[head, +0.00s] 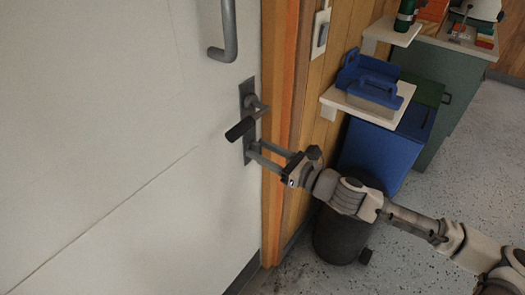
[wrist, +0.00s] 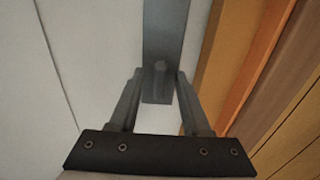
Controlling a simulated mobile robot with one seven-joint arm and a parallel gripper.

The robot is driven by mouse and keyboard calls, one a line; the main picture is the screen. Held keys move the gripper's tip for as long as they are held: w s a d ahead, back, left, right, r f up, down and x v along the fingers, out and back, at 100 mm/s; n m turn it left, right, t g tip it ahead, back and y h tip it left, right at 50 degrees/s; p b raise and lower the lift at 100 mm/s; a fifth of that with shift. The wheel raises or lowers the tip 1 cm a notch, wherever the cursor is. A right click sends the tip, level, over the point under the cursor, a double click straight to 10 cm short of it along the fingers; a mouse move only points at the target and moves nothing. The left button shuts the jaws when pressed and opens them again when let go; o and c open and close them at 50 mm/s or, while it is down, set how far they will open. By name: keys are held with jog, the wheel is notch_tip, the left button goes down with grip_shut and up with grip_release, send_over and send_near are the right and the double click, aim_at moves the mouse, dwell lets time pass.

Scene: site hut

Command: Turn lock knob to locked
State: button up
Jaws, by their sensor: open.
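The lock knob (wrist: 160,68) is a small grey stub on the lower part of a dark grey door plate (wrist: 166,25), in the wrist view. The plate (head: 246,92) also shows on the white door in the head view, with a dark lever handle (head: 240,129) above my gripper. My gripper (head: 256,148) reaches the plate's lower end from the right. In the wrist view my gripper (wrist: 159,76) is open, with one finger on each side of the knob. I cannot tell whether either finger touches it. In the head view I cannot make out the knob.
A grey pull handle (head: 229,35) is higher on the door (head: 130,120). The orange wooden frame (head: 281,90) stands close on the right.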

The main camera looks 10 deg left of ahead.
grip_shut()
dwell(0.6)
jog(key=n+p, duration=0.1)
jog(key=n, duration=0.2)
jog(key=shift+s+n, duration=0.1)
jog(key=shift+n, duration=0.3)
jog(key=n, duration=0.4)
jog(key=shift+s+a+n, duration=0.1)
jog(key=shift+n, duration=0.3)
jog(key=n, duration=0.4)
jog(key=shift+f, duration=0.2)
jog(key=n+b, duration=0.1)
jog(key=n, duration=0.4)
jog(key=shift+b, duration=0.4)
jog(key=shift+n, duration=0.3)
